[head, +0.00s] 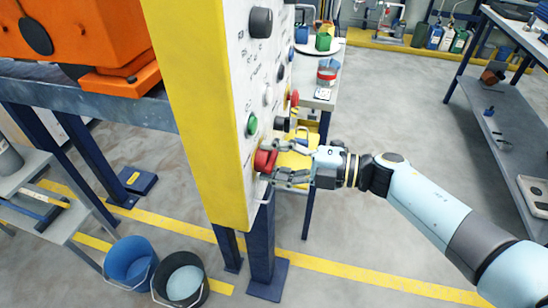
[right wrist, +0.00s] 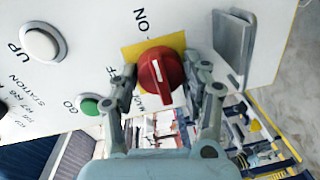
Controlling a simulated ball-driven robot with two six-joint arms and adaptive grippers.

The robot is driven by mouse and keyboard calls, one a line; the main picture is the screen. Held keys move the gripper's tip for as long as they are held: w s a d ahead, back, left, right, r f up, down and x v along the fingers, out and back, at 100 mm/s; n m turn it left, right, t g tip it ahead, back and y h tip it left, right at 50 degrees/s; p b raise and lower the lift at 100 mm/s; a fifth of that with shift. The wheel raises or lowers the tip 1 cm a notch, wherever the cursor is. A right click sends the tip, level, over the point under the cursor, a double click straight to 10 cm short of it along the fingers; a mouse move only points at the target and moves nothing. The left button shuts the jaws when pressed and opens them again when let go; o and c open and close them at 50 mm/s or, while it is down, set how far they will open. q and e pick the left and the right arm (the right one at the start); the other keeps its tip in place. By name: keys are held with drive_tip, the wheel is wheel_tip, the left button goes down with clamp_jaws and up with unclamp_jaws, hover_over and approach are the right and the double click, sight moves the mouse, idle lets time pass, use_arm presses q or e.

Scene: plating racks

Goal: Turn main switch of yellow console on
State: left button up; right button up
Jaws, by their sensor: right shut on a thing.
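The yellow console (head: 195,110) stands in the middle of the head view, with a white control face on its right side. Its red main switch (head: 264,160) sits low on that face. In the right wrist view the red switch (right wrist: 158,70) is on a yellow plate (right wrist: 132,52), with ON printed above it and OFF to its left. Its raised grip runs roughly up and down the picture. My right gripper (head: 272,162) has a finger on either side of the switch and is shut on it; the fingers also show in the wrist view (right wrist: 166,74). My left gripper is out of view.
A green GO button (right wrist: 88,106) and a white UP button (right wrist: 42,42) are near the switch. A metal bracket (right wrist: 234,45) stands out at right. Blue (head: 130,262) and black (head: 180,278) buckets stand on the floor below. An orange machine (head: 90,35) is at left.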

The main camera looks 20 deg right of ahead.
drive_tip(key=o, duration=1.2)
drive_tip(key=shift+c, duration=0.2)
drive_tip(key=shift+d, duration=0.1)
drive_tip(key=f+v, duration=0.1)
drive_tip(key=v, duration=1)
drive_tip(key=shift+s+d+r, duration=0.25)
drive_tip(key=shift+d+r, duration=0.15)
drive_tip(key=shift+r, duration=0.05)
